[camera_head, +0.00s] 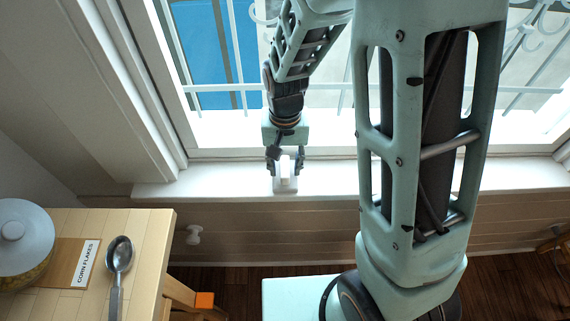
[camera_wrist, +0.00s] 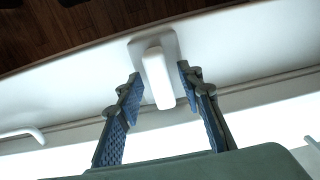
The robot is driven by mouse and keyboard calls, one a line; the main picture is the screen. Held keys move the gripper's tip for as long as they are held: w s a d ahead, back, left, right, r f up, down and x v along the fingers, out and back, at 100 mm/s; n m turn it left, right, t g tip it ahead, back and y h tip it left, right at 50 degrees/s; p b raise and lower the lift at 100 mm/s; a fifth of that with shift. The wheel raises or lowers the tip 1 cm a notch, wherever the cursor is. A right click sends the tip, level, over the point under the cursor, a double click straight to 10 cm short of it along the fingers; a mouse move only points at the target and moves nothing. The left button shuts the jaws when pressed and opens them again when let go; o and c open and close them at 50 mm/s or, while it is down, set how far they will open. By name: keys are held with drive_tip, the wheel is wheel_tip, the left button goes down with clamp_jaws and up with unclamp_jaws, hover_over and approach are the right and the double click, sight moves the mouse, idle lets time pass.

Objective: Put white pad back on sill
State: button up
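The white pad (camera_head: 286,183) shows as a small white raised block on a flat, round-cornered base, at the white window sill (camera_head: 225,178). In the wrist view, the pad (camera_wrist: 158,80) lies between the two blue-grey fingers, with a visible gap on each side. My gripper (camera_head: 285,170) is open, reaching down at the sill with one finger on each side of the pad. It also shows in the wrist view (camera_wrist: 159,73). The sill surface (camera_wrist: 70,85) runs behind the pad there. Whether the pad's base rests fully on the sill is hard to tell.
A wooden table (camera_head: 145,238) at lower left holds a lidded pot (camera_head: 22,235), a label card (camera_head: 86,262) and a spoon (camera_head: 118,255). Window bars (camera_head: 215,88) stand behind. The sill left of the pad is clear.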

sight(285, 166)
wheel_tip(285, 166, up, 12)
drive_tip(key=shift+p, duration=0.4)
idle(0.3)
